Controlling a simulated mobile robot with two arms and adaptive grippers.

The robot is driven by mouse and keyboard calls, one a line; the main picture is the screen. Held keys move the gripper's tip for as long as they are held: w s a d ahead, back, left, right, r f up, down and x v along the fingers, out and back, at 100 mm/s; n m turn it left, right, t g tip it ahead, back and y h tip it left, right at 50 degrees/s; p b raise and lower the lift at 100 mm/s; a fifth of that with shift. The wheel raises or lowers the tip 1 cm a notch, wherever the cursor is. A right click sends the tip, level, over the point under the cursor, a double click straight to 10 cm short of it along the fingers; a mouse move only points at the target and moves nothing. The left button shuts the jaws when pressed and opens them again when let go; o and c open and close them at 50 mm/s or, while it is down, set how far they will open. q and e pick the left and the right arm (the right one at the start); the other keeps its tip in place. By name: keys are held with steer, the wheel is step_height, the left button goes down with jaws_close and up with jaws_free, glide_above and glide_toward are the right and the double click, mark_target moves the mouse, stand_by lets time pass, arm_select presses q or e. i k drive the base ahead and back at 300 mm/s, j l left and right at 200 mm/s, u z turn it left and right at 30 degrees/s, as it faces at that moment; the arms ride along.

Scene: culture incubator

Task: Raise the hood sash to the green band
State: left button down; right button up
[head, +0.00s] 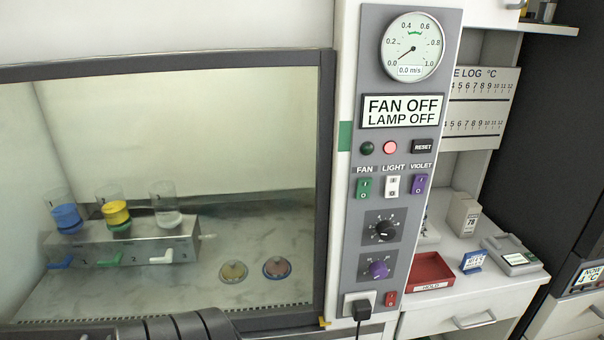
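The hood sash (325,180) is a glass pane in a dark grey frame, at the left and middle of the head view. It is low, with its bottom edge near the bottom of the picture. A small yellow marker (323,322) sits at its lower right corner. The green band (345,136) is on the white post just right of the sash, well above the marker. Dark ridged parts of mine cover part of the sash's lower edge at the bottom left; no fingertips show there, so I cannot tell that gripper's state. My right gripper is not in view.
The control panel (409,160) reads FAN OFF, LAMP OFF. A plugged black cord (364,308) hangs below it. A red tray (432,271) stands on the right counter.

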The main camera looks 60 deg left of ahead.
mark_target(323, 59)
steer(key=u, duration=2.95)
